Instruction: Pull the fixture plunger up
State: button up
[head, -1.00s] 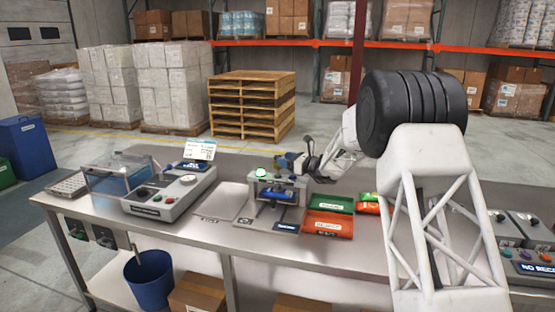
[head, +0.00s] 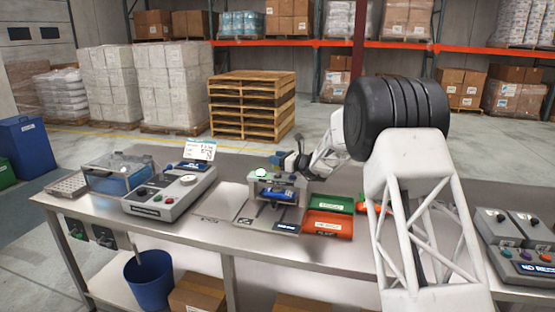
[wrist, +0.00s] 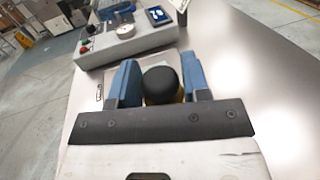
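The fixture (head: 283,181) is a small grey frame on the bench with a green dome on top and a blue part inside. My gripper (head: 281,161) is at its top, at the back right, with blue fingers. In the wrist view, a round black knob with a yellowish collar (wrist: 161,83), which looks like the plunger, sits between the two blue fingers of my gripper (wrist: 161,75). The fingers stand apart, one on each side of the knob and very close to it. Firm contact is not visible. The plunger cannot be made out in the head view.
A green bin (head: 332,203) and a red bin (head: 328,224) sit just right. Grey control boxes (head: 515,235) stand at the far right.

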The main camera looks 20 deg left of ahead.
grip_shut()
jog(key=shift+r, duration=1.3)
jog(key=o, duration=0.7)
grip_release()
jog(key=v, duration=0.8)
jog(key=shift+s, duration=0.15)
